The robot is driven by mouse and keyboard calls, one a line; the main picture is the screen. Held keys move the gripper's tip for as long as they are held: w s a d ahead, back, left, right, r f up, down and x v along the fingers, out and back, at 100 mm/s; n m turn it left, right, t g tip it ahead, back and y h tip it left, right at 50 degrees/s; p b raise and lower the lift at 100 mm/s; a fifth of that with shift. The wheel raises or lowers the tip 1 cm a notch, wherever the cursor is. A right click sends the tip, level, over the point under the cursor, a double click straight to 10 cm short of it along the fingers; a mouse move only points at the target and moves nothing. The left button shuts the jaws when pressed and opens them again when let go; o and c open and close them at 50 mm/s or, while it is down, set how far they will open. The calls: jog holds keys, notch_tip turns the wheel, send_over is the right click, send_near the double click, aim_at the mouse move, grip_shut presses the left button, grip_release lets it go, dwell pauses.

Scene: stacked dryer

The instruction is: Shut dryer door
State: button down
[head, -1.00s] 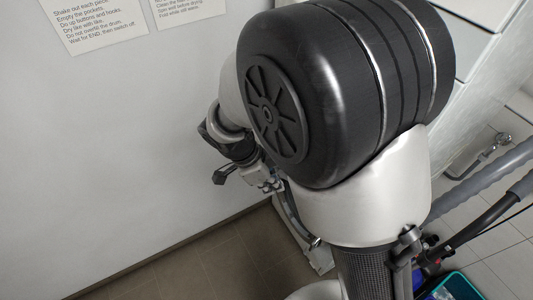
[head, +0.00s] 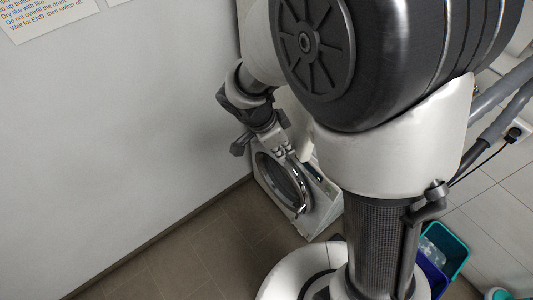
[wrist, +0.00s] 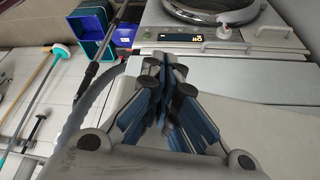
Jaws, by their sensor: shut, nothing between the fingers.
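A white front-loading machine with a round, chrome-rimmed door (head: 284,184) stands low behind my arm in the head view. My arm hides part of it, and I cannot tell whether this is the dryer or how far its door is open. The wrist view shows a chrome door ring (wrist: 212,8) cut off by the top edge, beside a control panel (wrist: 205,38) with a lit display. My gripper (wrist: 168,108) is shut and empty in front of a plain white surface, apart from the ring. In the head view it is hard to make out against the arm.
A plain wall with paper notices (head: 45,12) is on the left of the head view. Tiled floor (head: 190,255) lies open at lower left. Teal (head: 447,243) and blue bins stand at lower right. A long-handled tool (wrist: 40,80) shows at left in the wrist view.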

jog(key=w+d+n+b, duration=0.1)
jog(key=w+d, duration=0.3)
jog(key=d, duration=0.8)
jog(key=shift+w+d+n+t+b, duration=0.15)
jog(key=shift+d+n+t+b, duration=0.2)
jog(key=shift+b, duration=0.25)
jog(key=shift+w+r, duration=0.1)
jog(key=shift+r, duration=0.05)
jog(key=shift+a, duration=0.1)
